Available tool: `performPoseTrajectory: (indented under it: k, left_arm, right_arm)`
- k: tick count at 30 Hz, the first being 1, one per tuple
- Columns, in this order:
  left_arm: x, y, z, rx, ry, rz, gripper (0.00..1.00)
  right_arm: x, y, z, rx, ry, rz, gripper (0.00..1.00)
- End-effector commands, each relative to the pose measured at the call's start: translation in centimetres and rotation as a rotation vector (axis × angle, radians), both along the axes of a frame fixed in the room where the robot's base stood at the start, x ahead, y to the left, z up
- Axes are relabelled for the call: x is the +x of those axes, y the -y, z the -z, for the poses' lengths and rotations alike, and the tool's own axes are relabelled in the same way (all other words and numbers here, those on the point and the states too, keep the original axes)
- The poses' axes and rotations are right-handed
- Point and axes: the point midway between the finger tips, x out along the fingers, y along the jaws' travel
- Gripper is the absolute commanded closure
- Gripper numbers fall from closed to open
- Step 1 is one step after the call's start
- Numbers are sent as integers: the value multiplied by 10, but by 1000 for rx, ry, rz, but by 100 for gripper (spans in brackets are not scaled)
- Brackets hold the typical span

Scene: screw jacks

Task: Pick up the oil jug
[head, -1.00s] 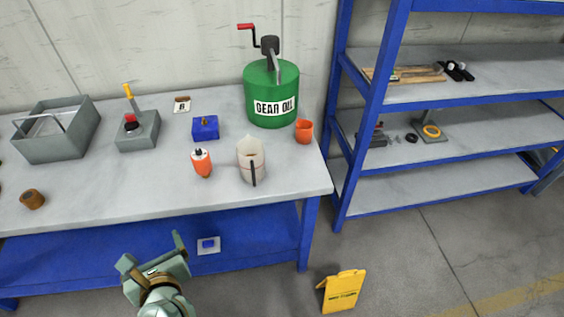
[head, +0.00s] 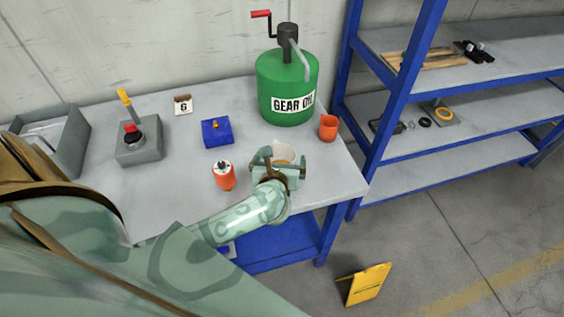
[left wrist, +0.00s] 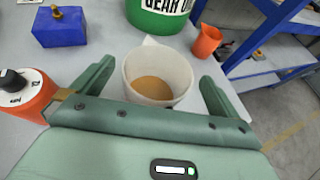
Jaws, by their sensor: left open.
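The oil jug is a whitish open pitcher (head: 285,151) with brown liquid inside, standing upright on the grey workbench (head: 180,190) near its front right. In the left wrist view the jug (left wrist: 160,62) is between the two fingers, with its spout towards the back. My left gripper (head: 282,160) is open, with one finger on each side of the jug and gaps showing beside its rim. In the head view the gripper hides most of the jug's body, and its handle is hidden. My right gripper is not in view.
A blue box (head: 217,132), a small orange cup (head: 328,127) and a green gear oil drum (head: 288,85) stand behind. A blue-framed shelf (head: 400,80) is to the right.

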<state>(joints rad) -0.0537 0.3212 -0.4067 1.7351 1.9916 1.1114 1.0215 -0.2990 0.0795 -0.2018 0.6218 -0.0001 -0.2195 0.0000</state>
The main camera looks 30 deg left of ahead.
Motion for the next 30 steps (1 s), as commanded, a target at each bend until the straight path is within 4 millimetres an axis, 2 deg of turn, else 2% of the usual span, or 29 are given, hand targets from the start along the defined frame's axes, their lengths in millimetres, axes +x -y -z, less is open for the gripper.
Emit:
performPoseTrajectory:
  k: [6, 14, 21, 22, 30]
  left_arm:
    - [25, -13, 15, 1, 1, 1, 0]
    - [28, -15, 16, 1, 1, 1, 0]
    - [28, -14, 16, 0, 0, 1, 67]
    - [28, -14, 16, 1, 0, 0, 73]
    - [28, -14, 13, 1, 2, 1, 74]
  right_arm:
    - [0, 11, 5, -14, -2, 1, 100]
    - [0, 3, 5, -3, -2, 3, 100]
    - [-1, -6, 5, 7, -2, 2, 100]
    - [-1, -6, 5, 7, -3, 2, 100]
    - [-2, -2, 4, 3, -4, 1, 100]
